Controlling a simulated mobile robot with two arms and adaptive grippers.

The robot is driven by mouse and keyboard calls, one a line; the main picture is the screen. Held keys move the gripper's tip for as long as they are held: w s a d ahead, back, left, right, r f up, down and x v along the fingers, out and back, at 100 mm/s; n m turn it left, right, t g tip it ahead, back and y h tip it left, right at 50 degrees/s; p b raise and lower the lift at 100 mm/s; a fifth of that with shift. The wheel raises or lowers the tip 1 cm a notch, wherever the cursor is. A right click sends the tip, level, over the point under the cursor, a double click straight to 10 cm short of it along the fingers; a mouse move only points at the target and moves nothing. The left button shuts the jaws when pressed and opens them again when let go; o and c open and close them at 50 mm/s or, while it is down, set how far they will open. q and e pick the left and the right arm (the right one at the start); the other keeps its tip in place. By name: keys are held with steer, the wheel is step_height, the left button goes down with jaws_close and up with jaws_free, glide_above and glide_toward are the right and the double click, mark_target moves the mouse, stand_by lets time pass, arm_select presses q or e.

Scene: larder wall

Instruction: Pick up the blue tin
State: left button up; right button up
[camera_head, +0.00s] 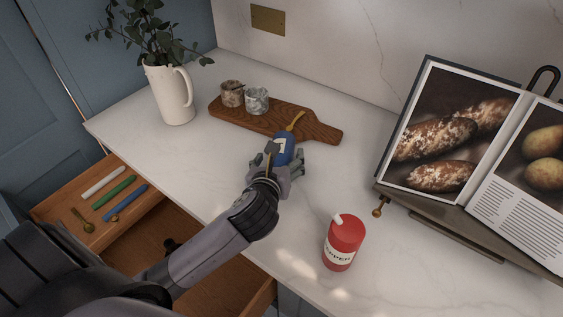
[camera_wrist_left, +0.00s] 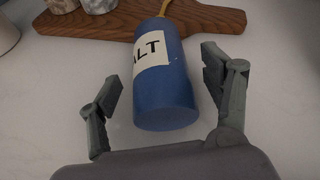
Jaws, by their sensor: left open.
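In the left wrist view the blue tin (camera_wrist_left: 163,85) has a white label with the letters "ALT" showing. My left gripper (camera_head: 284,160) is open, with one finger on each side of the tin's near end. In the left wrist view the fingers of my left gripper (camera_wrist_left: 164,90) show gaps to the tin on both sides. My right gripper is not in view.
A wooden board (camera_head: 318,132) with two small pots lies behind the tin. A red pepper tin (camera_head: 344,243) stands to the right, near the counter's front. A white jug (camera_head: 170,95) with leaves stands at left. An open cookbook (camera_head: 437,125) is at right. An open drawer (camera_head: 62,200) is at left.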

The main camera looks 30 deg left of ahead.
arm_select(q)
steer(key=shift+b+x, duration=0.5)
steer(key=shift+x, duration=0.6)
steer(key=c, duration=1.6)
